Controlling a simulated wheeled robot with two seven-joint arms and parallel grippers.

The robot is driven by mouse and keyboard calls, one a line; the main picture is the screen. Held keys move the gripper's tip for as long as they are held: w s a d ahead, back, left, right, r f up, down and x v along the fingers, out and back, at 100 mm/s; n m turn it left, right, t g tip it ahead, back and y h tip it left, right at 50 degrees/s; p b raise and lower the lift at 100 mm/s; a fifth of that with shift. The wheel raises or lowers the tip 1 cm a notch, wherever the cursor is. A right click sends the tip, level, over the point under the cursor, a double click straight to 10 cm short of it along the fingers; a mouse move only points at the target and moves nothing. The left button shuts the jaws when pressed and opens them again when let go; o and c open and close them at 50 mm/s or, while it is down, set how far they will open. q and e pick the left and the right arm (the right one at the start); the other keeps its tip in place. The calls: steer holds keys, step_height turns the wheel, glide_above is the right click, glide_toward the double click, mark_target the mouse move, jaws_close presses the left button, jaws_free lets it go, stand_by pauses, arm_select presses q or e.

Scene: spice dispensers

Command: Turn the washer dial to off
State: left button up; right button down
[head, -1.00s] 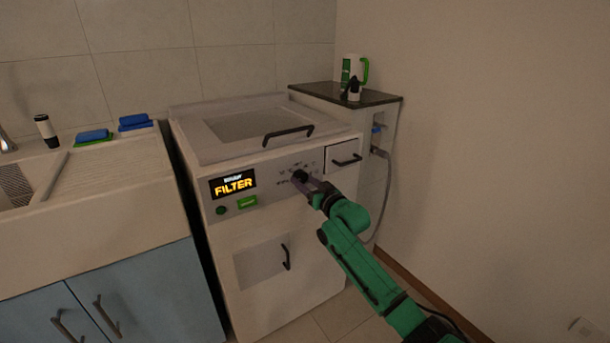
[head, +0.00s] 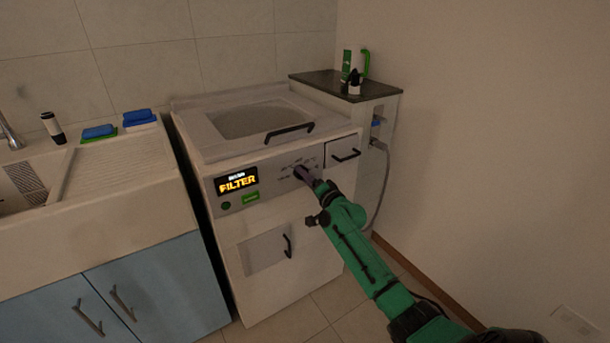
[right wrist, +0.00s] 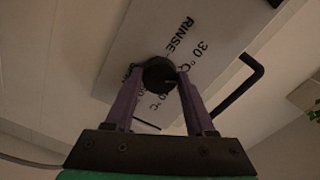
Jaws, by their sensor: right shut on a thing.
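The washer (head: 265,225) is a white cabinet with a front panel and a lit display (head: 237,181) that reads "FILTER". The black round dial (right wrist: 159,74) shows in the right wrist view, with printed labels such as "RINSE" and "30 °C" around it. My right gripper (head: 301,171) is at the dial on the washer's panel and mostly covers it in the head view. In the right wrist view its two purple fingers (right wrist: 158,88) are shut on the dial, one on each side. Which setting the dial points to cannot be told. My left gripper is not in view.
A sink counter (head: 130,170) with sponges (head: 98,132) stands left of the washer. A black drawer handle (head: 345,156) sits right of the dial. The floor in front is clear.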

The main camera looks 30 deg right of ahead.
steer(key=m+p, duration=0.1)
steer(key=m, duration=0.4)
steer(key=shift+r, duration=0.1)
stand_by(0.4)
steer(key=shift+c, duration=1.2)
jaws_free()
steer(key=shift+s, duration=0.1)
steer(key=s+p, duration=0.1)
steer(key=s, duration=1.3)
steer(key=shift+s, duration=0.2)
